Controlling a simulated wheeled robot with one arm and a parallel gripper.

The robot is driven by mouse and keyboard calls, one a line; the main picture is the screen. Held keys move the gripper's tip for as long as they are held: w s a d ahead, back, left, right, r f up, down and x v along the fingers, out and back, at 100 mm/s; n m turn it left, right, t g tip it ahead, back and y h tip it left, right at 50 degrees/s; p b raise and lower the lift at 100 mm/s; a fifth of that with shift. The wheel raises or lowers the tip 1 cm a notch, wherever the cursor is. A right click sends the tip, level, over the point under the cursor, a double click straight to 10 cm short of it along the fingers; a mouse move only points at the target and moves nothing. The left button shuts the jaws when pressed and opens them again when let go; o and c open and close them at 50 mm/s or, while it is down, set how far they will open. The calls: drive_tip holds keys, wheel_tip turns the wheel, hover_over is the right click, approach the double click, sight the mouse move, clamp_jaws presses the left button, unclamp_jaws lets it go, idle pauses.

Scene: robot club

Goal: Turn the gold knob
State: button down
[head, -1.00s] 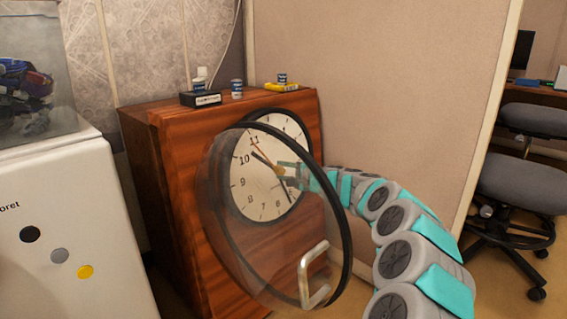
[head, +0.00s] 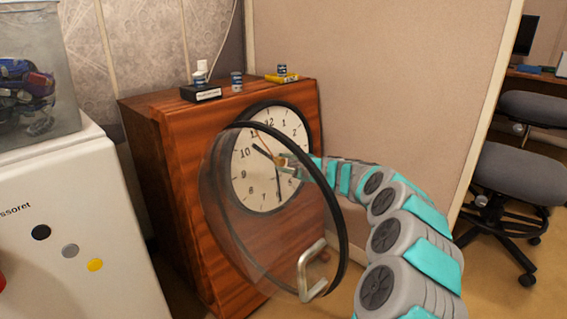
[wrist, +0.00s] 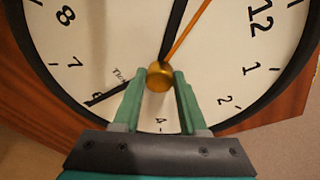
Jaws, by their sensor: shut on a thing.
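The gold knob (wrist: 160,76) sits at the centre of the white clock face, where the hands meet. In the head view the knob (head: 281,161) is small and partly hidden by my fingers. My gripper (wrist: 160,82) has its two green fingertips on either side of the knob, shut on it. In the head view my gripper (head: 287,166) reaches in from the right to the middle of the clock (head: 262,190). A black hand points down near 6, another black hand points toward 10 to 11, and an orange hand points up toward 11.
A round clear cover with a black rim (head: 347,225) and a metal handle (head: 312,271) stands open in front of the clock, left of my arm. The wooden cabinet (head: 180,200) holds the clock, with small cans on top. A white cabinet (head: 85,215) stands left; office chairs (head: 520,175) stand right.

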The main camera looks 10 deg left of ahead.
drive_tip(key=shift+d, duration=0.1)
drive_tip(key=shift+c, duration=2.2)
unclamp_jaws()
drive_tip(key=v, duration=0.7)
drive_tip(key=shift+s+d+b, duration=0.2)
drive_tip(key=shift+s+b, duration=0.1)
drive_tip(key=shift+d+r, duration=0.1)
